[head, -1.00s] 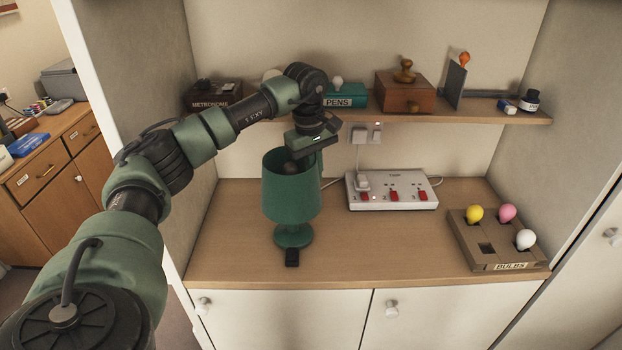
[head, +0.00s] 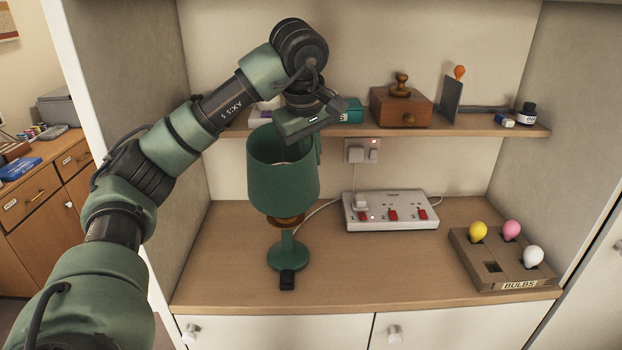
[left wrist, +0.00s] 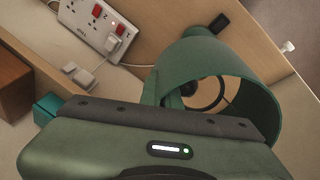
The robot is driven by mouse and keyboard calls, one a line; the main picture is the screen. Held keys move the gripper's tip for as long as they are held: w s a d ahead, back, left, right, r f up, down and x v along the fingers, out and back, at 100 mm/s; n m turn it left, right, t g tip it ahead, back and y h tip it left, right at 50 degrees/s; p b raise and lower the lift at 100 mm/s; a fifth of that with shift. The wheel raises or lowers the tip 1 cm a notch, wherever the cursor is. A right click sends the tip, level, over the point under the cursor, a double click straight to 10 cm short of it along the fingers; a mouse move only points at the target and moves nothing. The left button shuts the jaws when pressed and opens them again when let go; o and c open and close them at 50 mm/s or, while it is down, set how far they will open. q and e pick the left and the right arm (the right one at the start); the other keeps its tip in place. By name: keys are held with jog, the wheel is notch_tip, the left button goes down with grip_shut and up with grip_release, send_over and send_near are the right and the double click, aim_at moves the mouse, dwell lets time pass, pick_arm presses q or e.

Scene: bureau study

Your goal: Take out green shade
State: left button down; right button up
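The green shade (head: 282,182) is a tapered cup, open at the top, raised above the green lamp base (head: 288,252). A brown collar (head: 287,221) shows just under its lower edge; whether they touch is hard to tell. My left gripper (head: 316,148) is at the shade's upper right rim, fingers pointing down, and appears shut on its wall. In the left wrist view the shade (left wrist: 240,95) hangs beside the gripper, with a ring visible inside it. The fingertips are mostly hidden. My right gripper is not in view.
A white power strip (head: 390,211) with red switches stands right of the lamp, its cord running behind. A bulbs tray (head: 492,268) is at the right. A shelf (head: 450,130) with boxes is above.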

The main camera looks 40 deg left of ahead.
pick_arm(q)
jog(key=s+d+r+g+h, duration=0.2)
jog(key=s+d+r+g, duration=0.1)
jog(key=s+d, duration=1.2)
notch_tip(320, 180, up, 12)
jog(key=s+a+p, duration=0.1)
jog(key=p, duration=1.1)
jog(key=shift+s+a+r+p, duration=0.15)
jog(key=shift+r+p, duration=0.05)
jog(key=shift+p, duration=0.2)
dwell(2.0)
dwell(0.4)
notch_tip(320, 180, up, 4)
jog(key=p, duration=0.4)
jog(key=shift+f, duration=0.25)
